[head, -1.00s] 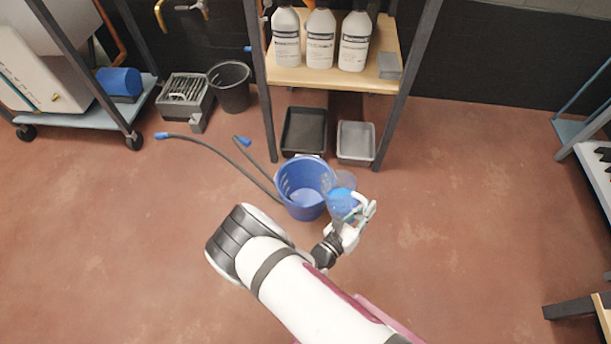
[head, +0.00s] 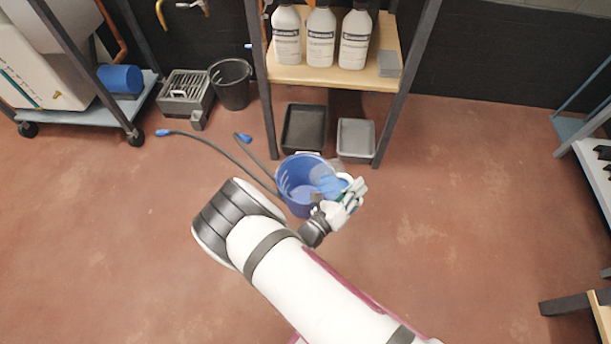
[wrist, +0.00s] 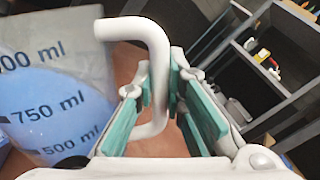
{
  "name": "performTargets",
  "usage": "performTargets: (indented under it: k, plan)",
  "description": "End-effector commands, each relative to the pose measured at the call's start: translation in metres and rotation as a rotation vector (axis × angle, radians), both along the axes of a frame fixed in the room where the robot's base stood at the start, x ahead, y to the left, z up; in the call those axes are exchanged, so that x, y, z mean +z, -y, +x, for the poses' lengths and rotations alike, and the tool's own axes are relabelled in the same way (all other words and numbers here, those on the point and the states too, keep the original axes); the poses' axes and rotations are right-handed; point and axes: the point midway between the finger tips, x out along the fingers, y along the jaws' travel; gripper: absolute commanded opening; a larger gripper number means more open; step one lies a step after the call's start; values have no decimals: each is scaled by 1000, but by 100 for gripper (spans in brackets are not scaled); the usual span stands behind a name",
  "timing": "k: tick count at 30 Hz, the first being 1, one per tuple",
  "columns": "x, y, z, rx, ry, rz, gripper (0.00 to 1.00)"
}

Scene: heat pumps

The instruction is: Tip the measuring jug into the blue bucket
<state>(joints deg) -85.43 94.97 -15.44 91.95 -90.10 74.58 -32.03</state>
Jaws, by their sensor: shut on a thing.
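The blue bucket (head: 291,194) stands on the red floor in front of the shelf in the head view. The clear measuring jug (head: 326,178) is tilted to the left over the bucket's right side and holds blue liquid. In the wrist view the jug (wrist: 55,105) fills the left side, with printed marks at 750 ml and 500 ml and its liquid surface slanting. My gripper (head: 350,192) is at the bucket's right rim. In the wrist view its green-padded fingers (wrist: 160,95) are shut on the jug's white handle (wrist: 150,40). Whether liquid is flowing out cannot be told.
A shelf rack (head: 285,84) with several white bottles stands behind the bucket. A black tray (head: 303,128) and a grey tray (head: 356,138) lie beneath it. Hoses (head: 215,145) lie left of the bucket. Floor to the right is clear.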

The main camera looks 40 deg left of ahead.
Motion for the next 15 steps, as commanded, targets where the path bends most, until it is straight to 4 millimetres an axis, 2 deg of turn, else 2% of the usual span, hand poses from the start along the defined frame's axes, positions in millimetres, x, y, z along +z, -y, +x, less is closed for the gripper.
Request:
performTargets:
  k: [15]
  plan:
    - [-1, -7, 1, -1, -3, -78, 0]
